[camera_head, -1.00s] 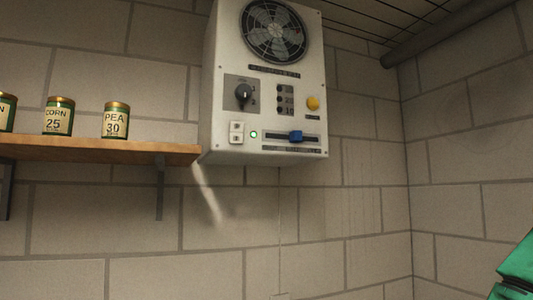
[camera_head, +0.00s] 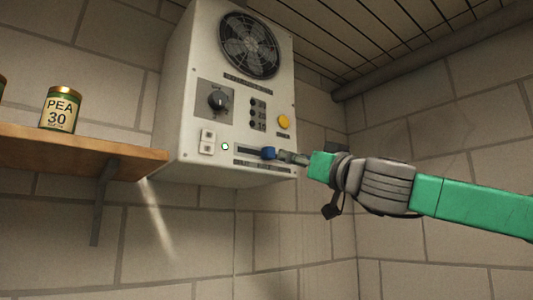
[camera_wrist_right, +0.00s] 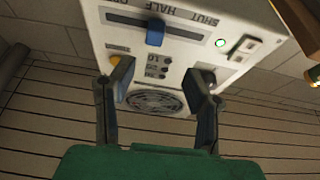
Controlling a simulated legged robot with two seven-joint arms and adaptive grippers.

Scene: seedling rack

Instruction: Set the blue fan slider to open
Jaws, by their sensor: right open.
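The blue fan slider (camera_head: 268,153) sits near the middle of a dark horizontal slot on the lower front of a white fan box (camera_head: 185,130). It also shows in the right wrist view (camera_wrist_right: 155,32), where the box appears turned over and the words SHUT and HALF can be read by the slot. My right gripper (camera_head: 292,157) reaches in from the right, just beside the slider. In the wrist view its two fingers (camera_wrist_right: 160,82) are apart and empty, with the slider beyond the tips, lined up between them. My left gripper is not in view.
The box also carries a fan grille (camera_head: 248,45), a black dial (camera_head: 217,101), a yellow button (camera_head: 284,121), a green light (camera_head: 225,146) and a white switch (camera_head: 207,141). A wooden shelf (camera_head: 80,155) with a PEA can (camera_head: 61,108) is at left.

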